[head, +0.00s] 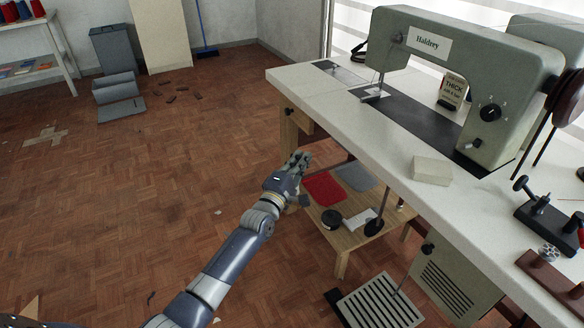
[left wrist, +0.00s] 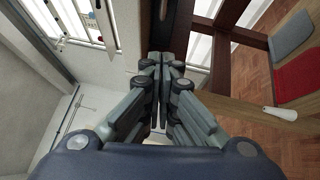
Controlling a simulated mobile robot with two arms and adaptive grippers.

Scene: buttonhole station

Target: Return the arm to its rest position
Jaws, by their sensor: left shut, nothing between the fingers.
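My left arm reaches in from the bottom of the head view, stretched forward over the parquet floor. Its left gripper (head: 301,161) is beside the near left side of the sewing table, in front of the table's legs in the picture. The left wrist view shows its fingers (left wrist: 162,58) closed together with nothing between them. I cannot tell how far it is from the table edge. My right gripper is in neither view.
The sewing table (head: 300,78) carries a grey-green sewing machine (head: 425,55) and a pale block (head: 432,170). A low wooden shelf (head: 352,243) holds a red cloth (head: 325,188) and a grey cloth (head: 356,176). A slatted pedal (head: 382,303) lies below.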

